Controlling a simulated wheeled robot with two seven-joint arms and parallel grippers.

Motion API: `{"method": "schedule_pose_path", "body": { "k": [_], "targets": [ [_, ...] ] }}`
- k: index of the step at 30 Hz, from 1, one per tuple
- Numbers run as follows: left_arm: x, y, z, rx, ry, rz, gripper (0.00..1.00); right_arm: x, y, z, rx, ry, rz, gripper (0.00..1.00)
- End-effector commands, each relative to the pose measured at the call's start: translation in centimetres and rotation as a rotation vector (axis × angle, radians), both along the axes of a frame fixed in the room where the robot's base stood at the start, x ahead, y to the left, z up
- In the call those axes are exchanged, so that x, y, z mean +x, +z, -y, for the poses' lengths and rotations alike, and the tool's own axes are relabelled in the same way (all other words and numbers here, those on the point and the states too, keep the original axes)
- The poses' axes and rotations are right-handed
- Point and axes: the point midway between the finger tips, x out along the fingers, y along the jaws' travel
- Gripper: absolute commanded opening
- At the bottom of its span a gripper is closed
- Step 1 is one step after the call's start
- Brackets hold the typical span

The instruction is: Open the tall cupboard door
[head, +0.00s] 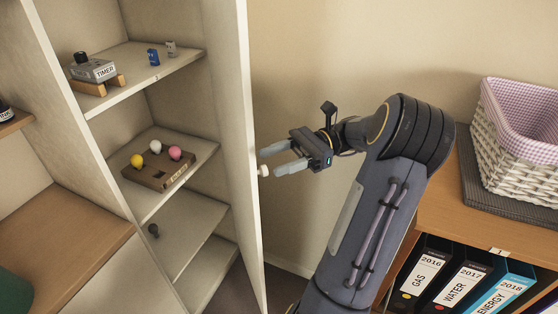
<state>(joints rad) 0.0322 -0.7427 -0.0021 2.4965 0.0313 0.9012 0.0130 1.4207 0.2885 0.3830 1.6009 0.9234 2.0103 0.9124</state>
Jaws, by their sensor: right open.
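The tall cupboard (135,107) stands at the left with its shelves showing. Its pale door (236,130) stands open, swung out and seen nearly edge-on. A small white knob (263,171) sits on the door's outer face. My right gripper (270,162) is open, its two light fingers pointing left at the door. The fingertips are close to the knob; I cannot tell whether they touch it or the door. My left gripper is not in view.
Cupboard shelves hold a timer (93,70), small figures (153,57) and a brown box with coloured balls (160,172). At the right, a wooden unit (480,228) holds a wicker basket (520,150) above binders (462,287). Bare wall (320,60) lies behind my right arm.

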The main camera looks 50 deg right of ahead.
Motion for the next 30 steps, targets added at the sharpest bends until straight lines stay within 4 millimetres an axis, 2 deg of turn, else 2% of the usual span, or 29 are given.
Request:
{"method": "schedule_pose_path", "body": {
  "k": [6,14,17,19,22,26,27,30],
  "targets": [
    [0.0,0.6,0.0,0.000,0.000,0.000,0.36,-1.0,0.8,-1.3,0.000,0.000,-0.001,0.52],
    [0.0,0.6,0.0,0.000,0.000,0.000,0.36,-1.1,0.8,-1.4,0.000,0.000,0.001,0.52],
    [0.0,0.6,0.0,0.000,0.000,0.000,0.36,-1.0,0.8,-1.6,-0.007,0.004,0.001,0.41],
    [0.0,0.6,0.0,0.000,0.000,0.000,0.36,-0.7,0.7,-2.6,-0.037,0.022,0.002,0.32],
    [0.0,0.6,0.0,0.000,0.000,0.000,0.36,0.0,0.3,-5.6,-0.145,0.080,0.011,0.19],
    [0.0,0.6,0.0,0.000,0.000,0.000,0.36,-0.1,-0.9,-11.4,-0.394,0.206,0.073,0.02],
    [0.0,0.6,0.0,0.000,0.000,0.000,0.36,-0.5,-1.5,-13.0,-0.480,0.250,0.107,0.00],
    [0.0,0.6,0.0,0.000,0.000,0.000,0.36,-1.9,-2.9,-16.2,-0.696,0.357,0.219,0.00]
  ]
}}
